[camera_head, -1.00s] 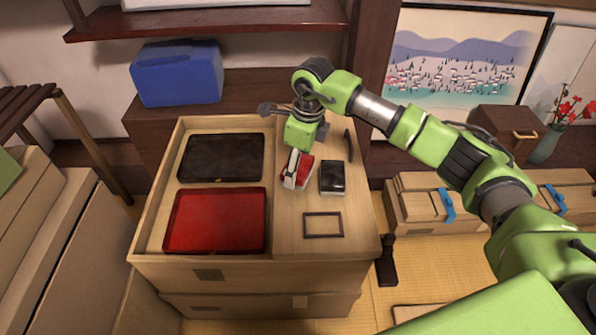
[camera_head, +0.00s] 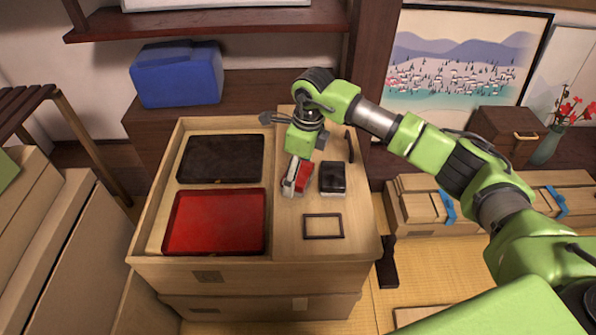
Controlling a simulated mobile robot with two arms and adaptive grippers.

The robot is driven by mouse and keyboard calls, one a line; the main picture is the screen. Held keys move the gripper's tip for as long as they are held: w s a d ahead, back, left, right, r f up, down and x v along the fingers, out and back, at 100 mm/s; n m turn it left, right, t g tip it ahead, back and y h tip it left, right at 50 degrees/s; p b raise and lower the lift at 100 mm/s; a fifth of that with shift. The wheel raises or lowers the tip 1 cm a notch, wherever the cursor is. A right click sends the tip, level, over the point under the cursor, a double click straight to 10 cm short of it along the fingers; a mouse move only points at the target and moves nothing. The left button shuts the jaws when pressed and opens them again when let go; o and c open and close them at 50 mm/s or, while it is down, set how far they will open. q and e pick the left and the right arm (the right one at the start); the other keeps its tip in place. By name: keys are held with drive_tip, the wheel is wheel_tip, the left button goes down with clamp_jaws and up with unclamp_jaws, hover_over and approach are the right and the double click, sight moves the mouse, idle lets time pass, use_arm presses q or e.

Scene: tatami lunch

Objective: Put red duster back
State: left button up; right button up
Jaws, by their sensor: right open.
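The red duster (camera_head: 304,178) lies on the right-hand wooden top of the low cabinet, beside a black duster (camera_head: 332,178). My right gripper (camera_head: 294,178) points down at the red duster's left side, with its pale finger in front of it. It is open; whether it touches the duster is hard to tell. A thin dark rectangular frame (camera_head: 323,214) lies on the same top, nearer the front. My left gripper is out of view.
The cabinet's left half (camera_head: 153,222) holds a black tray (camera_head: 221,145) and a red tray (camera_head: 236,193). A blue box (camera_head: 178,74) stands behind. A dark slim object (camera_head: 349,146) lies at the back right of the top. Wooden boxes (camera_head: 420,203) stand right.

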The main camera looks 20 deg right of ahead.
sight(302, 173)
drive_tip(key=r, duration=0.3)
drive_tip(key=r+p, duration=0.1)
drive_tip(key=r, duration=0.2)
drive_tip(key=d+r, duration=0.1)
drive_tip(key=r, duration=0.2)
drive_tip(key=shift+s+r+p, duration=0.3)
drive_tip(key=shift+s+p, duration=0.05)
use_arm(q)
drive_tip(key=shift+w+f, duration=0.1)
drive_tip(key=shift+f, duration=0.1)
use_arm(e)
wheel_tip(302, 173, up, 3)
drive_tip(key=shift+s+f, duration=0.15)
drive_tip(key=shift+f, duration=0.05)
